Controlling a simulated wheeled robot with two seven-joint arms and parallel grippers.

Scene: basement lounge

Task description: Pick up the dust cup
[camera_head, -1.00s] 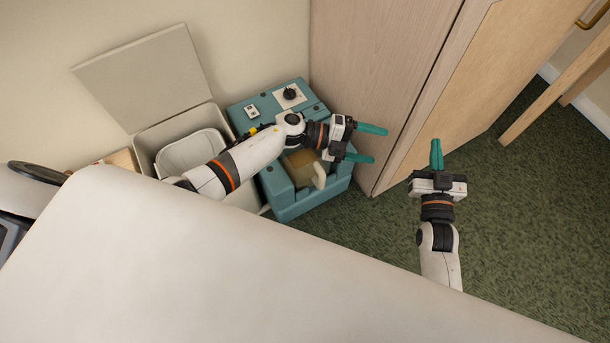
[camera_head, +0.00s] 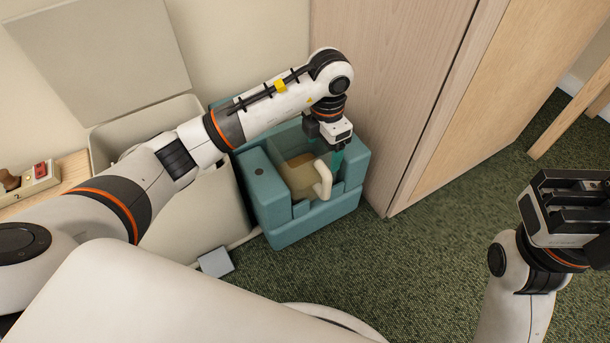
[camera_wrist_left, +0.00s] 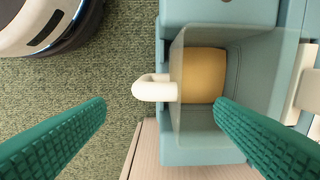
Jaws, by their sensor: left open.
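The dust cup (camera_head: 303,178) is a clear bin with tan contents and a white loop handle (camera_head: 323,179). It sits in the recess of a teal machine (camera_head: 271,193) on the floor. In the left wrist view the cup (camera_wrist_left: 203,76) is seen from above, its handle (camera_wrist_left: 156,88) pointing left. My left gripper (camera_head: 323,150) is open with teal fingers above the cup. In the wrist view the handle shows between its fingertips (camera_wrist_left: 160,106), with no contact visible. My right gripper (camera_head: 570,205) is at the right edge, its fingertips not clearly visible.
A pale open bin (camera_head: 190,200) stands left of the machine. A wooden cabinet (camera_head: 390,90) is close on the right. A switch box (camera_head: 35,180) is at far left.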

